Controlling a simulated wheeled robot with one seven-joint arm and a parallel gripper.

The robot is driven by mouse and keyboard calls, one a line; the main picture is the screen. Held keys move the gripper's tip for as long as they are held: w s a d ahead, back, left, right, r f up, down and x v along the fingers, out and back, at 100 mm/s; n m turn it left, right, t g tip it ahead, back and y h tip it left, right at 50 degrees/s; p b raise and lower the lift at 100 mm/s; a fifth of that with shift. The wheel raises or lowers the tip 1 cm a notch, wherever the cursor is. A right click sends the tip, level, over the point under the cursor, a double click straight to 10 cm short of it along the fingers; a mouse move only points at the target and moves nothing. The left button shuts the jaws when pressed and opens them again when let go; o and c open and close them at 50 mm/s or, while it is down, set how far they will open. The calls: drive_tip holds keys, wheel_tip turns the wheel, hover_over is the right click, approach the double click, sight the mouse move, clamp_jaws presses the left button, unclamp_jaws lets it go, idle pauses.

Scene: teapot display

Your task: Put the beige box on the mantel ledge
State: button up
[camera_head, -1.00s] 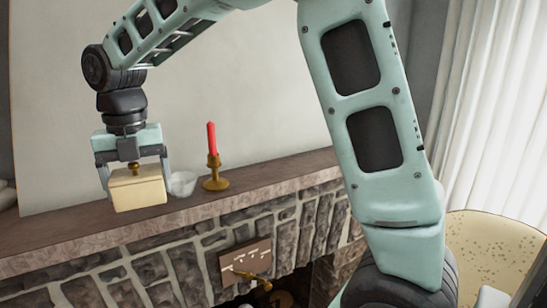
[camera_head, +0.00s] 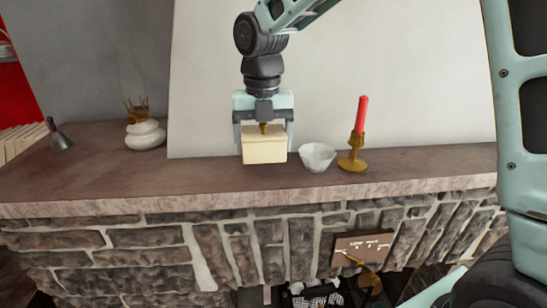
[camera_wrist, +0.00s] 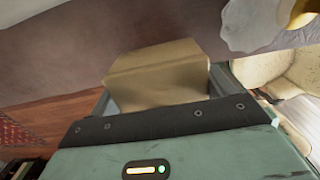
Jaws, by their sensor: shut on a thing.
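The beige box (camera_head: 264,149) is between the fingers of my gripper (camera_head: 264,138), which is shut on it. In the head view the box is upright at the mantel ledge (camera_head: 210,187), left of a white bowl. I cannot tell whether its underside touches the ledge or hangs just above it. In the wrist view the box (camera_wrist: 160,78) fills the space between the fingers, with the brown ledge surface (camera_wrist: 60,60) beyond it. The far side of the box is hidden.
The white bowl (camera_head: 317,156) stands close on the right, then a brass candlestick (camera_head: 353,152) with a red candle (camera_head: 361,115). A white vase (camera_head: 145,134) and a grey bell-shaped object (camera_head: 59,138) stand further left. The ledge is clear between the vase and the box.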

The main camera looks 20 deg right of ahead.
sight(265, 177)
drive_tip(key=shift+f+p, duration=0.65)
drive_tip(key=shift+f, duration=2.25)
drive_tip(key=shift+f, duration=0.1)
drive_tip(key=o, duration=0.9)
drive_tip(key=shift+o, duration=0.2)
wheel_tip(265, 177, up, 12)
drive_tip(key=b, duration=0.3)
drive_tip(key=s+a+f+m, duration=0.1)
drive_tip(key=s+m, duration=0.1)
drive_tip(key=s+a+f+m, duration=0.1)
drive_tip(key=s+a, duration=0.1)
drive_tip(key=s+a+f+m, duration=0.1)
drive_tip(key=s+m, duration=0.1)
drive_tip(key=shift+s+a+m, duration=0.15)
drive_tip(key=shift+a+m, duration=0.1)
drive_tip(key=shift+m, duration=0.05)
drive_tip(key=s+a+f+m, duration=0.1)
drive_tip(key=s+f+m, duration=0.4)
drive_tip(key=s+m, duration=0.4)
drive_tip(key=s+f+m, duration=0.5)
drive_tip(key=s+m, duration=0.5)
drive_tip(key=s, duration=0.1)
drive_tip(key=shift+s+a+f+y, duration=0.3)
drive_tip(key=shift+s+a, duration=0.05)
drive_tip(key=shift+a, duration=0.05)
drive_tip(key=shift+f, duration=0.1)
